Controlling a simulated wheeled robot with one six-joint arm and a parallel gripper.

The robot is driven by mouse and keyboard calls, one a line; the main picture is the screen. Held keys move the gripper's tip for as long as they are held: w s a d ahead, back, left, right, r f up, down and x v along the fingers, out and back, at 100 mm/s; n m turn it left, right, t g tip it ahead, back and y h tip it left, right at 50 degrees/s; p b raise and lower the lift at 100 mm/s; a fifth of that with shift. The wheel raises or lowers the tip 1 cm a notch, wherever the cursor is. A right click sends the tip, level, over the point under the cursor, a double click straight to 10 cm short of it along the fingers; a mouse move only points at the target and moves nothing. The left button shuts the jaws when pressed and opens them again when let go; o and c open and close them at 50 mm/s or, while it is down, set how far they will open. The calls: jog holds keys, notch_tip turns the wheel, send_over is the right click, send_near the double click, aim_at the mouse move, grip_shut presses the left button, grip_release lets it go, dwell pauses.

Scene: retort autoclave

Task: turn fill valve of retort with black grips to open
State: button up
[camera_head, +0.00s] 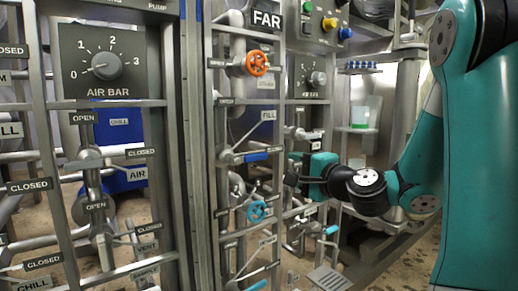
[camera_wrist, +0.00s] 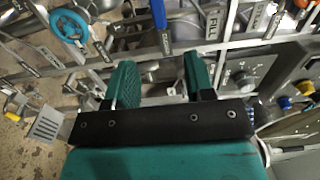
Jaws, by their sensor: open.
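A lever valve with a blue grip (camera_head: 255,156) is on the middle panel, below a FILL label (camera_head: 268,115). Its grip lies roughly level and points right, toward a CLOSED label (camera_head: 278,148). In the wrist view the blue grip (camera_wrist: 158,14) shows at the top, with a CLOSED label (camera_wrist: 165,42) at its tip and a FILL label (camera_wrist: 213,22) beside it. My gripper (camera_wrist: 160,78) is open and empty, its teal fingers apart. In the head view my gripper (camera_head: 293,172) is right of and slightly below the grip, not visibly touching it. I see no black grips on this valve.
An orange handwheel (camera_head: 257,63) is above the lever and a blue handwheel (camera_head: 258,211) below it. A panel with AIR BAR knob (camera_head: 102,65) stands at the left. Upright bars, pipes and label plates crowd the space around my gripper. Coloured buttons (camera_head: 328,23) are at top right.

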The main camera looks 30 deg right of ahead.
aim_at(261, 157)
jog(key=w+p, duration=0.3)
jog(key=w, duration=0.2)
jog(key=w+p, duration=0.3)
jog(key=w, duration=0.3)
jog(key=w+p, duration=0.3)
jog(key=w, duration=0.2)
jog(key=shift+w+a+f, duration=0.1)
jog(key=shift+w+a, duration=0.25)
jog(key=shift+w, duration=0.05)
grip_shut()
jog(key=shift+d, duration=0.1)
